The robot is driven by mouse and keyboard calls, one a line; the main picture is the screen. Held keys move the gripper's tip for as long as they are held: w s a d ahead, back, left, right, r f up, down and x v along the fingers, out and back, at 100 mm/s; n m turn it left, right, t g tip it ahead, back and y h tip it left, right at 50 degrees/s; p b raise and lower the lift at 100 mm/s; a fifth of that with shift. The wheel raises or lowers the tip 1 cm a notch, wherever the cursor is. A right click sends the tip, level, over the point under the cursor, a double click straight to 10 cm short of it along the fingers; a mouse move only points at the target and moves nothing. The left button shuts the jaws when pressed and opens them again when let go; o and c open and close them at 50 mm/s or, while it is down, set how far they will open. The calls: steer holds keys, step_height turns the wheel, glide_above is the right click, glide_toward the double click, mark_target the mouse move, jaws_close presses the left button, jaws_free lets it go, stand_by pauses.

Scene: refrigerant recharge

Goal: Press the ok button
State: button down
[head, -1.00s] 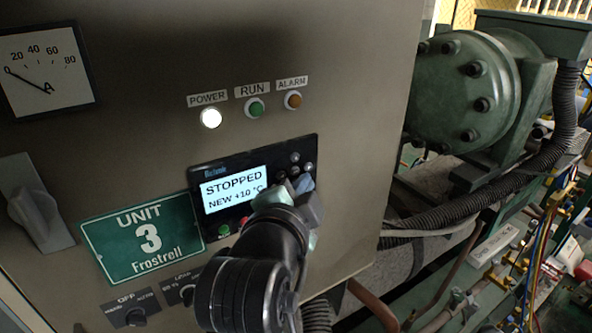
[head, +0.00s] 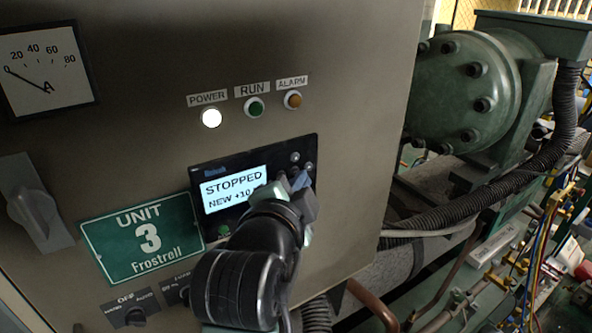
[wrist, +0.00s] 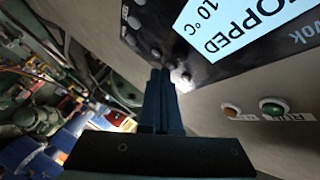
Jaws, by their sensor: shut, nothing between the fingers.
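The controller (head: 256,173) is a dark panel with a lit screen (head: 235,188) reading STOPPED and NEW +10, the rest covered by my gripper. Small round buttons (head: 295,157) sit right of the screen; some are hidden behind my gripper, and I cannot read which one is ok. A green button (head: 224,230) shows below the screen. My gripper (head: 300,181) is shut and empty, its tips over the right part of the controller. In the wrist view the fingertips (wrist: 160,72) are close beside a button (wrist: 180,78); I cannot tell whether they touch it.
The grey cabinet front has a white power lamp (head: 211,117), a green run lamp (head: 256,107) and an amber alarm lamp (head: 292,100). A green unit sign (head: 143,238) and a rotary switch (head: 131,316) are at lower left. Green machinery (head: 465,90) and hoses stand right of the cabinet.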

steer(key=shift+w+a, duration=0.25)
steer(key=shift+w, duration=0.05)
stand_by(0.6)
steer(key=shift+s+d, duration=0.5)
steer(key=shift+s, duration=0.15)
steer(key=s+d, duration=0.1)
steer(key=s, duration=0.1)
steer(key=s+d, duration=0.2)
stand_by(0.5)
stand_by(0.4)
